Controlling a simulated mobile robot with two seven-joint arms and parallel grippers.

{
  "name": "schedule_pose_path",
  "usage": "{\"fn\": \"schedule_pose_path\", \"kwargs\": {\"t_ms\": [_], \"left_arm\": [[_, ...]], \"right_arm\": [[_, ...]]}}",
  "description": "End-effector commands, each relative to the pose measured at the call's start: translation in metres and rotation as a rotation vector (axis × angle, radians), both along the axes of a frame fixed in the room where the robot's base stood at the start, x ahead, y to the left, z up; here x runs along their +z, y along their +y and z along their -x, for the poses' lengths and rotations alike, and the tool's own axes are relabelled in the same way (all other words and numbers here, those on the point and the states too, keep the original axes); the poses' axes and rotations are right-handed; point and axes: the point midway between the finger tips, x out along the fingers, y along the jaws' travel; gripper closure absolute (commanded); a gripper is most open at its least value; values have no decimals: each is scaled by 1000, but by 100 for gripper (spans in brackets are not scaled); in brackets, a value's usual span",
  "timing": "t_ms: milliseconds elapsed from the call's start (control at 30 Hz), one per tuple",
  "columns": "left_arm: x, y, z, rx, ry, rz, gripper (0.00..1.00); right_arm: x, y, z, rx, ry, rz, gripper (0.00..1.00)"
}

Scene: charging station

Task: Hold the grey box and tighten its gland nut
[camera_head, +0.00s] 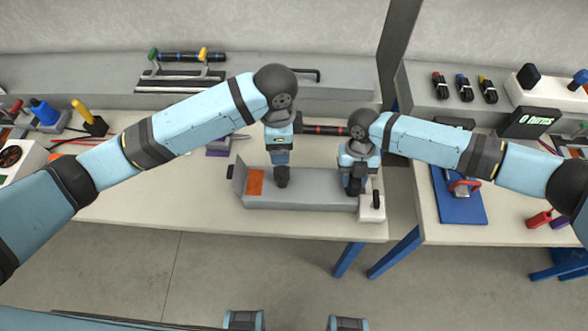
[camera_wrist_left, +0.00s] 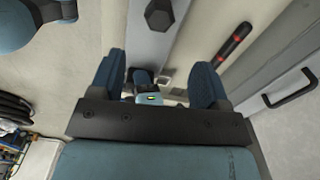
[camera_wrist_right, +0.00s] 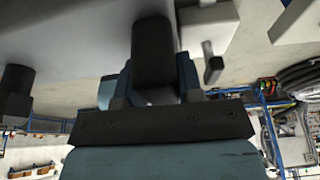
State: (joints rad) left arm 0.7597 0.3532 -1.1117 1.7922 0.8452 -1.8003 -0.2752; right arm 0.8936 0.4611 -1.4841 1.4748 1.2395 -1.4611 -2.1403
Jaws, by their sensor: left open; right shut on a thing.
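The long grey box (camera_head: 315,189) lies on the left table with an orange patch near its left end. Two dark knobs stand on it. My left gripper (camera_head: 281,162) is open just above the left knob (camera_head: 282,181); in the left wrist view that knob (camera_wrist_left: 159,14) lies ahead of the open fingers (camera_wrist_left: 155,72), apart from them. My right gripper (camera_head: 355,180) is shut on the right dark knob, clearly seen between its fingers in the right wrist view (camera_wrist_right: 153,50). A white block (camera_head: 372,208) with a black lever is at the box's right end. I cannot tell which part is the gland nut.
Behind the box lies a dark bar with red bands (camera_head: 322,129). A raised grey shelf (camera_head: 110,82) runs along the back. A gap separates the tables. The right table holds a blue mat (camera_head: 456,206) and a "0 turns" display (camera_head: 530,122). The left table's front is clear.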

Motion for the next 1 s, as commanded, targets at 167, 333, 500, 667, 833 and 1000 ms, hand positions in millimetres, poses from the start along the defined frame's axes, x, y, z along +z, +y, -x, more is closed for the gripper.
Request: {"fn": "schedule_pose_path", "kwargs": {"t_ms": [167, 333, 500, 667, 833, 1000], "left_arm": [[0, 0, 1, 153, 0, 0, 30], [0, 1, 2, 468, 0, -1, 30], [0, 1, 3, 773, 0, 0, 30], [0, 1, 3, 961, 0, 0, 30], [-5, 1, 3, 1037, 1, -1, 30], [-29, 2, 4, 1042, 2, -4, 30]], "right_arm": [[0, 0, 0, 0, 0, 0, 85], [0, 0, 0, 0, 0, 0, 85], [0, 0, 0, 0, 0, 0, 85], [0, 0, 0, 0, 0, 0, 85], [0, 0, 0, 0, 0, 0, 85], [0, 0, 0, 0, 0, 0, 85]]}}
